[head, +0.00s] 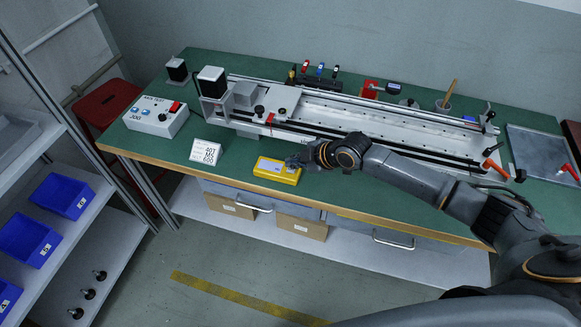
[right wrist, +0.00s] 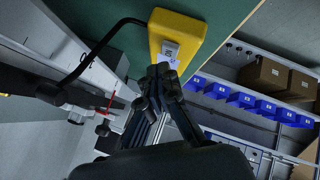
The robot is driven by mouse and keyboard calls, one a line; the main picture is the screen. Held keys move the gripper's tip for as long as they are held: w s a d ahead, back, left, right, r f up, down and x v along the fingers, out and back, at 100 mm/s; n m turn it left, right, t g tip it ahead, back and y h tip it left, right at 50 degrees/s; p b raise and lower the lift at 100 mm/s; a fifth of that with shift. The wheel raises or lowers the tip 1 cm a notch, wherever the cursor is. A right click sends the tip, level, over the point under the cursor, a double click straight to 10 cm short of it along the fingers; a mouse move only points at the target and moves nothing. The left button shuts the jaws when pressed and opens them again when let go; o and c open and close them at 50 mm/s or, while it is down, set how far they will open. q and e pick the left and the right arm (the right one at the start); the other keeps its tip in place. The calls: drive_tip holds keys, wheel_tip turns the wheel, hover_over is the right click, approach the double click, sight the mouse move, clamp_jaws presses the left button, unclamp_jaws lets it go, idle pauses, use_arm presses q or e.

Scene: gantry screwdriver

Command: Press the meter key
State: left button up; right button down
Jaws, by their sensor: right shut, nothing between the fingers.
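The meter (head: 272,171) is a yellow box lying on the green bench near its front edge. In the right wrist view the fingertips (right wrist: 163,72) are just by the display and hide part of the face there. I cannot tell whether they touch it. My left gripper is not in view.
A long rail gantry (head: 360,116) spans the bench behind the meter. A white card (head: 206,152) stands left of the meter, and a white control box (head: 156,116) sits further left. Shelves with blue bins (head: 62,195) stand at the left. The bench front edge is close.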

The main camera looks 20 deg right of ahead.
sight(294, 170)
wheel_tip(294, 170, up, 6)
drive_tip(key=p, duration=0.5)
idle(0.4)
